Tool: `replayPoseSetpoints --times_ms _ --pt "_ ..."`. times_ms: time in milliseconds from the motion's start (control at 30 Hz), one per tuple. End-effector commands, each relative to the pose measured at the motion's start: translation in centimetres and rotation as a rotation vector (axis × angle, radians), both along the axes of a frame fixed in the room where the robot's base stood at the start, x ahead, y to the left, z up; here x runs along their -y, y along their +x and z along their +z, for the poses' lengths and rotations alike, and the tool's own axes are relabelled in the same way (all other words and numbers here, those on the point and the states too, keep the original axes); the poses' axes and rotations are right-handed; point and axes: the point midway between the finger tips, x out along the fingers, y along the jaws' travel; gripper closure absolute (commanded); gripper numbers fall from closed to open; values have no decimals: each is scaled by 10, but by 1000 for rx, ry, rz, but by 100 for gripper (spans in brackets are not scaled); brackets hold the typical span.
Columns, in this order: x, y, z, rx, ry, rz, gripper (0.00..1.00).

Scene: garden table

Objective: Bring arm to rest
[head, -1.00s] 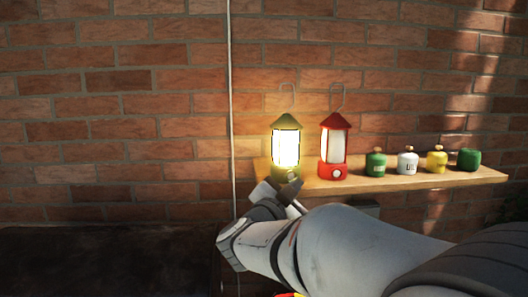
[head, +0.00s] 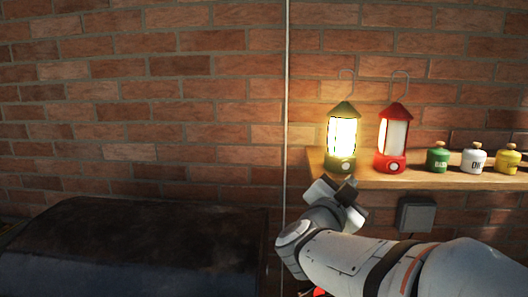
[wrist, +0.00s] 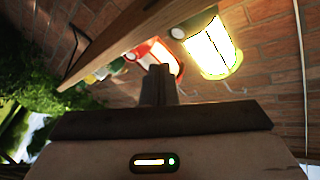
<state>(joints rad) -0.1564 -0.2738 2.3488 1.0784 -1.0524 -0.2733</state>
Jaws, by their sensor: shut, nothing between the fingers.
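My gripper (head: 338,190) is in front of the left end of the wooden shelf, just below the lit green lantern, and looks empty. In the wrist view my gripper (wrist: 159,80) shows its fingers together at the centre, with nothing between them. My arm reaches in from the lower right of the head view. The lit green lantern (head: 342,135) stands upright on the shelf, and it also shows in the wrist view (wrist: 212,48). Any contact between gripper and shelf edge cannot be told.
A red lantern (head: 392,140) stands right of the green one. Several small canisters, including a green one (head: 437,158), line the wooden shelf (head: 420,180). A grey box (head: 416,214) is on the brick wall below. A dark rounded cover (head: 140,245) fills the lower left.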

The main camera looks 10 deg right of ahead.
Motion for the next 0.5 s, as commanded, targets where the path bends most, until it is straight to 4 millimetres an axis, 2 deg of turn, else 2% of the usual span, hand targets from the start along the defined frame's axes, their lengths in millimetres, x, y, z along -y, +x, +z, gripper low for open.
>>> replayPoseSetpoints --times_ms 133,267,367,500 --pt "-35 20 -16 -110 -11 258 100" --pt "-73 24 -43 -270 -28 493 100" --pt "-98 15 -72 -422 -40 648 100" --pt "-122 -14 -117 -672 -54 823 100"
